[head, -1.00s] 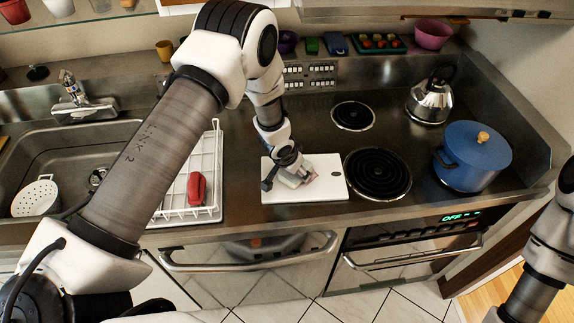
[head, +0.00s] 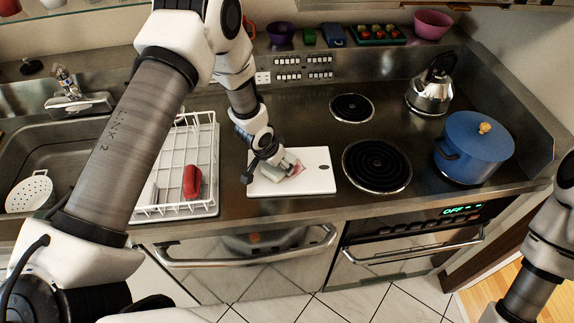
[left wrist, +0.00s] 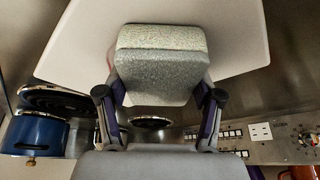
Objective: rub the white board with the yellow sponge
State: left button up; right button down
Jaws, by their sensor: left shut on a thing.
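The white board (head: 318,181) lies flat on the steel counter, between the dish rack and the front coil. In the left wrist view the board (left wrist: 80,40) shows behind the held block. My left gripper (head: 291,166) is over the middle of the board and shut on a block-shaped sponge. In the left wrist view the sponge (left wrist: 158,72) looks pale grey-green rather than clearly yellow, and sits between the fingers. It is at or just above the board; contact cannot be made out. My right arm is at the right edge of the head view, its gripper out of view.
A white dish rack (head: 215,160) with a red item (head: 192,182) stands left of the board. The front coil (head: 376,166) is close to its right. A blue pot (head: 473,150) and a kettle (head: 431,92) stand farther right. The sink (head: 75,150) is at left.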

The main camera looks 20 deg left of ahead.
aim_at(264, 163)
pick_arm(q)
jog(key=shift+s+a, duration=0.4)
jog(key=shift+a, duration=0.4)
jog(key=shift+s+a+b, duration=0.3)
jog(key=shift+a+b, duration=0.1)
jog(key=shift+a, duration=0.15)
jog(key=shift+s+a+r+p, duration=0.1)
jog(key=shift+s+a+p, duration=0.1)
jog(key=shift+a+p, duration=0.15)
jog(key=shift+s+a, duration=0.25)
jog(key=shift+a, duration=0.25)
jog(key=shift+s+a+p, duration=0.5)
jog(key=shift+a+p, duration=0.25)
jog(key=shift+p, duration=0.05)
jog(key=shift+s+a+p, duration=0.2)
jog(key=shift+a+p, duration=0.1)
jog(key=shift+a, duration=0.05)
jog(key=shift+s+a+f, duration=0.15)
jog(key=shift+a+f, duration=0.05)
jog(key=shift+a, duration=0.05)
jog(key=shift+s+a+f, duration=0.15)
